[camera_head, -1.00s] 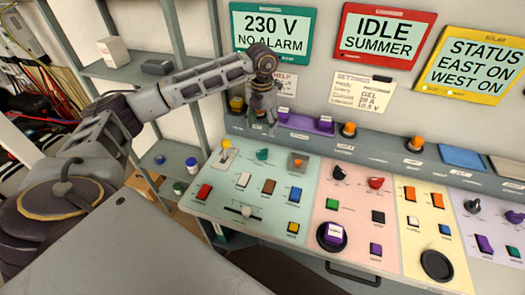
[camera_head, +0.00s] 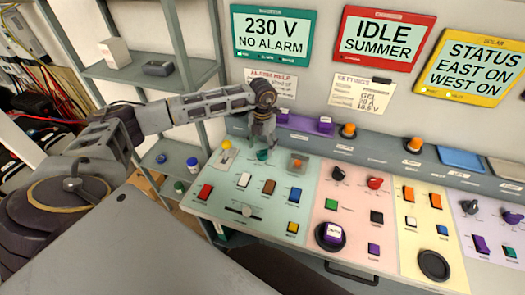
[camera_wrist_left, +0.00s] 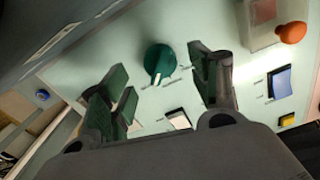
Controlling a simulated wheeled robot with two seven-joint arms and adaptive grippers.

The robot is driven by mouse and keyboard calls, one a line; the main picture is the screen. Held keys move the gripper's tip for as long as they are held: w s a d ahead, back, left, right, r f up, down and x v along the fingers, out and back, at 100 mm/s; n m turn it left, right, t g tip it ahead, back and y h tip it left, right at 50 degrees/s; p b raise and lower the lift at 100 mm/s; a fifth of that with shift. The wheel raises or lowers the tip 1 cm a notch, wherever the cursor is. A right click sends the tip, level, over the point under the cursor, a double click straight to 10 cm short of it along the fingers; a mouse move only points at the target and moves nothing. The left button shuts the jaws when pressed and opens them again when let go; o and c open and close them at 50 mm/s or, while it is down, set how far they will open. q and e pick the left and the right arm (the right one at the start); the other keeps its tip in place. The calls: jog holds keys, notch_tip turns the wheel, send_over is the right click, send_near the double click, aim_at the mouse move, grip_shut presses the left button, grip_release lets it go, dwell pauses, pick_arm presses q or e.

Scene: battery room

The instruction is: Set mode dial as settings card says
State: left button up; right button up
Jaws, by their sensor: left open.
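A green dial (camera_head: 263,155) with a white pointer sits at the top of the pale green panel. In the left wrist view the dial (camera_wrist_left: 160,59) lies between the open fingers, its pointer toward the picture's bottom; the labels beside it are too small to read. My left gripper (camera_head: 262,140) is open and empty just above this dial; I cannot tell whether it touches. The settings card (camera_head: 359,93) hangs on the wall; its handwriting seems to read "GEL", "20 A" and about "10.5 V". I cannot read which dial is the mode dial. My right gripper is not in view.
Other knobs include a black one (camera_head: 338,173) and a red one (camera_head: 375,183) on the pink panel. A clear guard with an orange button (camera_head: 297,163) stands right of the green dial. A slider (camera_head: 246,211) and several rocker switches lie nearer. A grey ledge runs behind.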

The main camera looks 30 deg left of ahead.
aim_at(263, 151)
pick_arm(q)
jog(key=shift+f, duration=2.1)
jog(key=c, duration=1)
